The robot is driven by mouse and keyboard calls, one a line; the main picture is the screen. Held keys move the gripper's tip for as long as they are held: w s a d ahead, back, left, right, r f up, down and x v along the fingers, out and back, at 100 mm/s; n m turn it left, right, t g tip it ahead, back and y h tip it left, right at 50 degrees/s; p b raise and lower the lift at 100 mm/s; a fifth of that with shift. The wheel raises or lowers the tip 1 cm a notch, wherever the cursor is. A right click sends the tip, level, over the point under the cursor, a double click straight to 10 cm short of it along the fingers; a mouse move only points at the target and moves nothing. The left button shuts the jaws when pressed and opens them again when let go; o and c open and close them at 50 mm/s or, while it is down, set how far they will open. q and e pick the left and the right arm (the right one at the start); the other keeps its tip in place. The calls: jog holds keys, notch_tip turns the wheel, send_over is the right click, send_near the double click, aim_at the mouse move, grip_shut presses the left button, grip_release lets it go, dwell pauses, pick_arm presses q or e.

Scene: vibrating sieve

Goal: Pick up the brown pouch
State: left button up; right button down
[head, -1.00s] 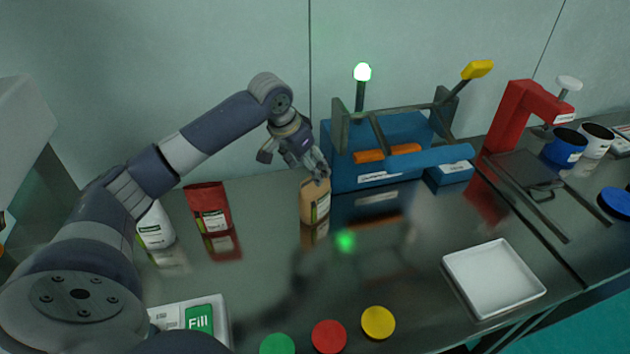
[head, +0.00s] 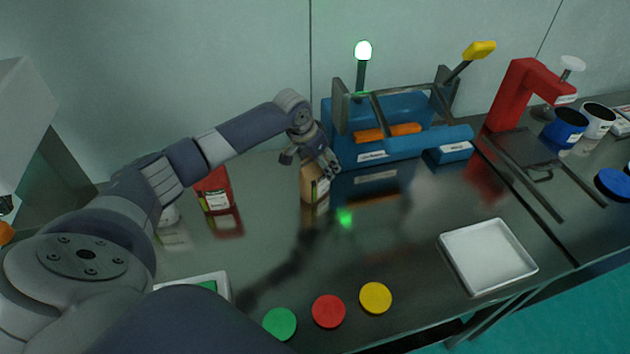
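The brown pouch (head: 312,188) stands upright on the shiny dark table, in front of the left end of the blue sieve machine. My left gripper (head: 322,170) reaches in from the left and is at the pouch's top, with its fingers over the upper part. The fingers look apart, with the pouch's top between or just behind them; I cannot tell whether they grip it. The pouch's upper edge is partly hidden by the fingers. My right gripper is not in view.
The blue sieve machine (head: 395,143) is close behind the gripper. A red pouch (head: 214,190) stands left, partly behind my arm. A white tray (head: 488,256) lies front right. Green (head: 280,323), red (head: 328,311) and yellow (head: 375,298) discs lie along the front edge. The middle is clear.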

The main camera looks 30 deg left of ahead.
pick_arm(q)
jog(key=shift+f, duration=0.1)
jog(key=shift+c, duration=0.2)
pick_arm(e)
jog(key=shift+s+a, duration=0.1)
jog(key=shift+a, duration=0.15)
pick_arm(q)
grip_shut()
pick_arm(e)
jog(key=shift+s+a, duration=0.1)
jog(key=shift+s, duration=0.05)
